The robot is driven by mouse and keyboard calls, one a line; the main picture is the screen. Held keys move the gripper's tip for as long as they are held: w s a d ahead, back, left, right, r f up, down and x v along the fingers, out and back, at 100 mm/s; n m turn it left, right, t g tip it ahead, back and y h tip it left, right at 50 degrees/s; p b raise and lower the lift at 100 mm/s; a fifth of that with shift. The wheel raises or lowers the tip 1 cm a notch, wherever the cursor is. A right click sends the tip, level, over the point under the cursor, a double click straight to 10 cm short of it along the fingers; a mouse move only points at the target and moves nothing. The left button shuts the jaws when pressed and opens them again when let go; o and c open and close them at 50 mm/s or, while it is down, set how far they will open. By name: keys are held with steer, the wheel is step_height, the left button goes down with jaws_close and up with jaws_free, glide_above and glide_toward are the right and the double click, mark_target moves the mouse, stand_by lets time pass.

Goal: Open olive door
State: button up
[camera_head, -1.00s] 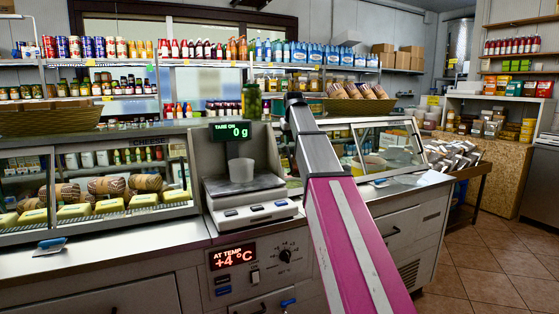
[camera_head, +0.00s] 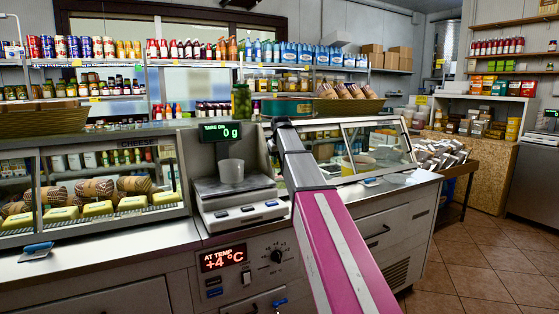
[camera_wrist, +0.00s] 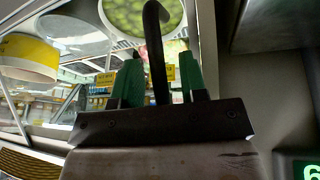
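In the wrist view, my gripper (camera_wrist: 155,82) shows two green fingertips standing apart. A dark curved bar (camera_wrist: 154,45), which looks like a handle, rises between them with a visible gap on each side. Whether the fingers touch it deeper down is hidden. A white-rimmed bowl of green olives (camera_wrist: 145,14) lies beyond it. In the head view, the glass display case (camera_head: 352,150) right of the scale holds a yellow bowl (camera_head: 358,163). My magenta arm reaches toward the case's left end and hides my fingers. I cannot tell how far the olive door stands open.
The scale (camera_head: 235,195) stands on the counter just left of my arm. The cheese case (camera_head: 95,190) is further left. A green jar (camera_head: 241,103) and a basket of bread (camera_head: 348,106) stand above the counter. Free tiled floor (camera_head: 470,255) lies to the right.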

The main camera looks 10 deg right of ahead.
jaws_close()
steer(key=shift+d, duration=0.1)
steer(key=w+d, duration=0.3)
steer(key=d, duration=0.8)
steer(key=w+d, duration=0.4)
steer(key=d, duration=0.8)
steer(key=w+d, duration=0.4)
steer(key=d, duration=0.8)
steer(key=shift+w+d, duration=0.2)
steer(key=shift+w, duration=0.05)
jaws_free()
